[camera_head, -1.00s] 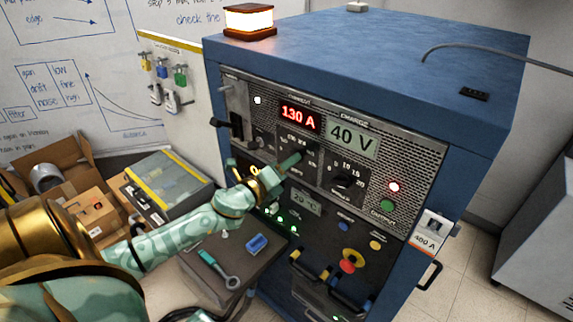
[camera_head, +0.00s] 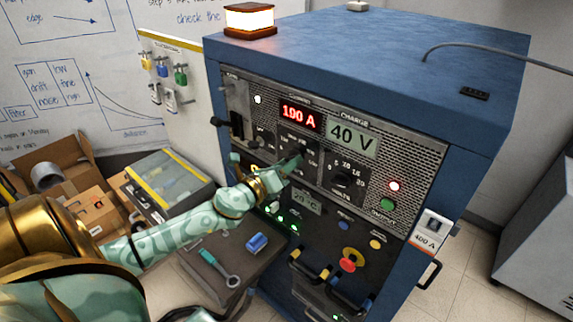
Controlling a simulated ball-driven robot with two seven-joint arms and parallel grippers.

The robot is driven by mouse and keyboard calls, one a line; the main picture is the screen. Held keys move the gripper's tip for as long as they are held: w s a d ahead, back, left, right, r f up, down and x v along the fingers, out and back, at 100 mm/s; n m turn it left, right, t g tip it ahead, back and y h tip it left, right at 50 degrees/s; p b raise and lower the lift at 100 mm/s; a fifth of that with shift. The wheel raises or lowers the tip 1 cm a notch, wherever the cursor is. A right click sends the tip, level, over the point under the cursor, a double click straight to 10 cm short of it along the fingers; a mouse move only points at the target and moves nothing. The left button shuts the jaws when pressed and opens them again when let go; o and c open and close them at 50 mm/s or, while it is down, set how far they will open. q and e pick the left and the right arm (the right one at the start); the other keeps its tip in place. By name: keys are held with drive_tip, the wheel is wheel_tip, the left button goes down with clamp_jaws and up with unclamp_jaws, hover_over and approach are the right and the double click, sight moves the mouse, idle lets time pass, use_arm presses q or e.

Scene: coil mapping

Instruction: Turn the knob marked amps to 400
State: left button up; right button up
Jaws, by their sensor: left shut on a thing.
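The blue power cabinet (camera_head: 370,55) has a front panel with a red display (camera_head: 300,114) that reads about 190 A and a pale display (camera_head: 352,137) that reads 40 V. The amps knob (camera_head: 300,152) is below the red display, mostly hidden behind my gripper. My left gripper (camera_head: 291,166) reaches in from the left and is shut on this knob. A second dark knob (camera_head: 343,180) sits to its right, apart from the gripper. My right gripper is not in view.
An amber lamp (camera_head: 250,20) stands on the cabinet top. Below the panel are a red and yellow button (camera_head: 349,261) and handles. A small table (camera_head: 205,287) with a wrench (camera_head: 222,268) and a blue block (camera_head: 257,243) stands under my arm. Boxes (camera_head: 90,205) lie at left.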

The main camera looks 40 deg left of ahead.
use_arm(q)
drive_tip(key=shift+d+f, duration=0.1)
drive_tip(key=shift+f, duration=0.1)
drive_tip(key=o, duration=1)
drive_tip(key=shift+r, duration=0.1)
drive_tip(key=s+b, duration=0.1)
drive_tip(key=s, duration=0.4)
drive_tip(key=s+b, duration=0.1)
drive_tip(key=s, duration=0.5)
drive_tip(key=s+b, duration=0.2)
drive_tip(key=s, duration=0.3)
drive_tip(key=shift+s+a, duration=0.2)
drive_tip(key=shift+a, duration=0.15)
